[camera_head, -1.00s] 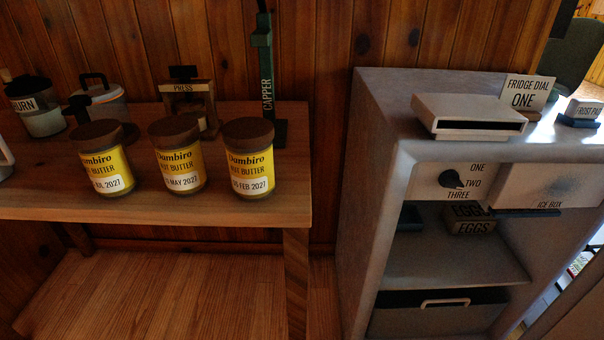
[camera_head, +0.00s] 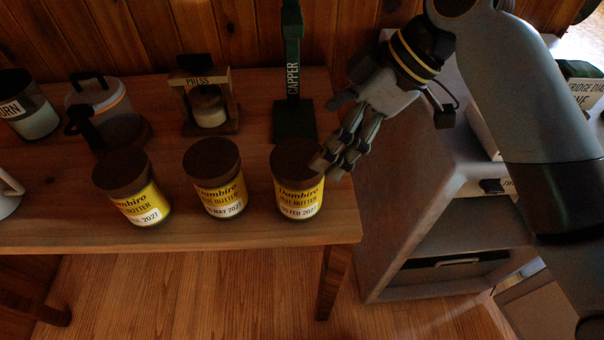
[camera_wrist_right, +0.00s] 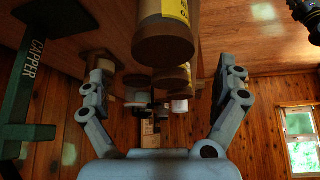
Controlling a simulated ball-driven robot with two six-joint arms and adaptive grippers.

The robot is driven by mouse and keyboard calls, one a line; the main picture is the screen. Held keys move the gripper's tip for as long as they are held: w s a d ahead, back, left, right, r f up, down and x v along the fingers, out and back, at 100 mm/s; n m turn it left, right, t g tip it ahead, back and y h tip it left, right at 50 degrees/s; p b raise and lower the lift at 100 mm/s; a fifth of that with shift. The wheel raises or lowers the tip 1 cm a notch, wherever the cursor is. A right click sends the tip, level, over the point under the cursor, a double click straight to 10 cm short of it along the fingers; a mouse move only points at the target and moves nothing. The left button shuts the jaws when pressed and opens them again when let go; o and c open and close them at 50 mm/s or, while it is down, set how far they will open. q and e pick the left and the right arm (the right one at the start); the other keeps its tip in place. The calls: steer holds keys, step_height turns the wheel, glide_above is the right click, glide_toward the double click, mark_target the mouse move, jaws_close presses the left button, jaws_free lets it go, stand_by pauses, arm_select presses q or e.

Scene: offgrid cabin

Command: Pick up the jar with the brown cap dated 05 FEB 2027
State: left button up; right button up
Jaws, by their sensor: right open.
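The jar with the brown cap dated 05 FEB 2027 (camera_head: 298,197) stands upright on the wooden table near its right end, the rightmost of three alike jars. Its yellow label faces me. My right gripper (camera_head: 328,168) comes in from the right, with its fingertips at the right side of this jar's cap, overlapping it in the head view. In the right wrist view the gripper (camera_wrist_right: 165,82) is open and empty, and a brown-capped jar (camera_wrist_right: 165,42) shows upside down between and beyond the fingers. I cannot tell whether a finger touches the jar. My left gripper is not in view.
The other jars, the middle one (camera_head: 222,192) dated MAY 2027 and the left one (camera_head: 138,200) dated 2027, stand left. Behind are the green capper (camera_head: 294,110), the press (camera_head: 208,105) and a clear pot (camera_head: 105,112).

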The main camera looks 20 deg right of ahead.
mark_target(304, 158)
steer(key=x, duration=0.9)
steer(key=shift+s+a, duration=0.1)
steer(key=shift+s, duration=0.1)
steer(key=shift+r, duration=0.1)
steer(key=c, duration=1.5)
steer(key=shift+c, duration=0.2)
